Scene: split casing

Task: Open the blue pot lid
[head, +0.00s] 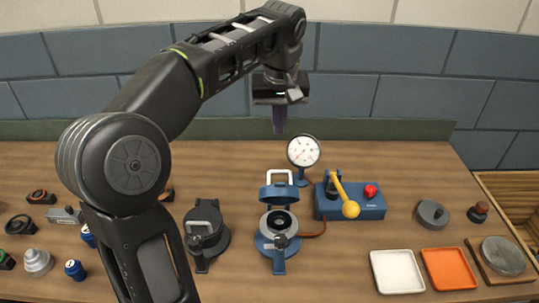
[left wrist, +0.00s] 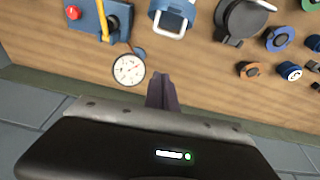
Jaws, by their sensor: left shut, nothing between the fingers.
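The blue pot (head: 277,243) stands mid-table in the head view, with its dark round opening exposed. Its blue lid (head: 279,194) is tilted up at the back of the pot, with a pale loop handle (head: 280,175) on top. In the left wrist view the lid's handle (left wrist: 169,32) shows near the top edge; most of the pot is out of that frame. My left gripper (head: 279,128) is shut and empty, pointing down, above and behind the lid and apart from it. Its closed fingers (left wrist: 161,92) also show in the left wrist view. My right gripper is not in view.
A dial gauge (head: 303,151) stands behind the pot. A blue box (head: 350,207) with a yellow lever and red button is to its right, a dark lidded pot (head: 205,232) to its left. White (head: 397,271) and orange (head: 448,268) trays lie front right. Several small parts lie left.

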